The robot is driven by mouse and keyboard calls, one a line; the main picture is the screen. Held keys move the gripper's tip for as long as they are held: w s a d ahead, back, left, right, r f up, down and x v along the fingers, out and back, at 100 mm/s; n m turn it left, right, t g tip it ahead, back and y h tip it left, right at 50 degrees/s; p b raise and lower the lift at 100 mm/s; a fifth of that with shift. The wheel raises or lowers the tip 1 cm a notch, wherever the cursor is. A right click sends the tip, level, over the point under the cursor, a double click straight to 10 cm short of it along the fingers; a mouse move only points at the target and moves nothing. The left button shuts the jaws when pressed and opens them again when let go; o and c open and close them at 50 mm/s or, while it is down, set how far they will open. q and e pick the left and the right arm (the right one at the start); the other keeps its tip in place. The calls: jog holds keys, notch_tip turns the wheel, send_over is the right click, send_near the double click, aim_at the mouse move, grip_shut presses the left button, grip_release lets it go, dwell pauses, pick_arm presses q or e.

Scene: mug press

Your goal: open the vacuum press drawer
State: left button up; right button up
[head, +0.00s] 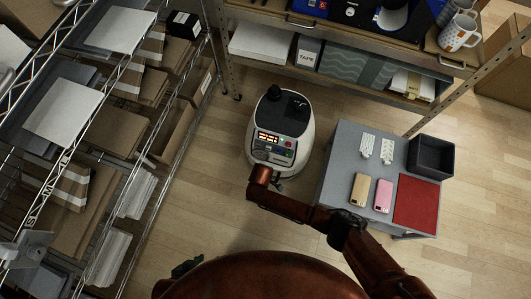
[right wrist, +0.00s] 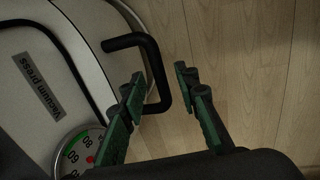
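The vacuum press (head: 255,150) is a rounded white machine with a dark panel, standing on the floor in the head view. In the right wrist view its pale body (right wrist: 80,50) carries a "vacuum press" label and a round gauge (right wrist: 78,155). A black loop handle (right wrist: 153,55) sticks out from its side. My right gripper (right wrist: 160,85) is open; the handle's outer bar shows between its green fingertips, with no visible grip on it. In the head view my arm hides the right gripper. My left gripper (head: 187,267) shows partly at the bottom, its fingers unclear.
A grey table (head: 340,165) right of the press holds two phone-like items, white strips, a red mat (head: 415,205) and a dark bin (head: 431,157). A wire rack with boxes (head: 115,130) stands left, a shelf unit (head: 340,35) behind. Floor left of the press is clear.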

dwell(0.3)
grip_shut()
dwell(0.6)
